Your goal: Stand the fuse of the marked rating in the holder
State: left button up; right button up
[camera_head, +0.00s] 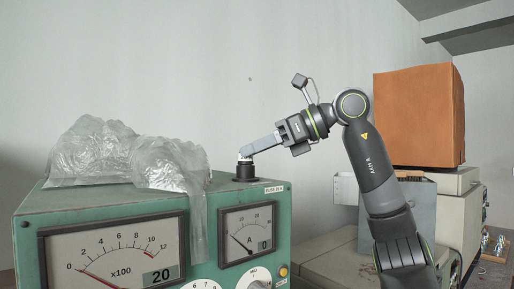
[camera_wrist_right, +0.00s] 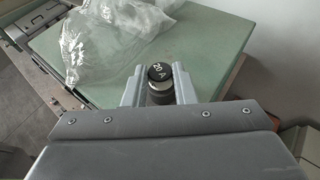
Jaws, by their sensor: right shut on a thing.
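My right gripper (camera_head: 244,151) reaches in from the right, tilted down at the top front edge of the green instrument. In the right wrist view its fingers (camera_wrist_right: 158,88) are shut on a fuse (camera_wrist_right: 158,72) with a black cap marked "20 A". The black round holder (camera_head: 246,173) stands on the instrument's top directly below the fingertips. The fuse's lower end is at or just above the holder; I cannot tell whether it is inside. A small label (camera_head: 274,189) beginning "FUSE" is beside the holder; its rating is too small to read surely. My left gripper is not in view.
Crumpled clear plastic (camera_head: 95,152) covers the left of the green instrument's (camera_head: 110,205) top and hangs over its front, close to the holder. An orange-brown box (camera_head: 418,115) stands on grey equipment at the right.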

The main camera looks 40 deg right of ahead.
jog(key=o, duration=1)
jog(key=p+v, duration=0.1)
jog(key=v, duration=1.6)
jog(key=shift+s+d, duration=0.1)
jog(key=shift+s, duration=0.1)
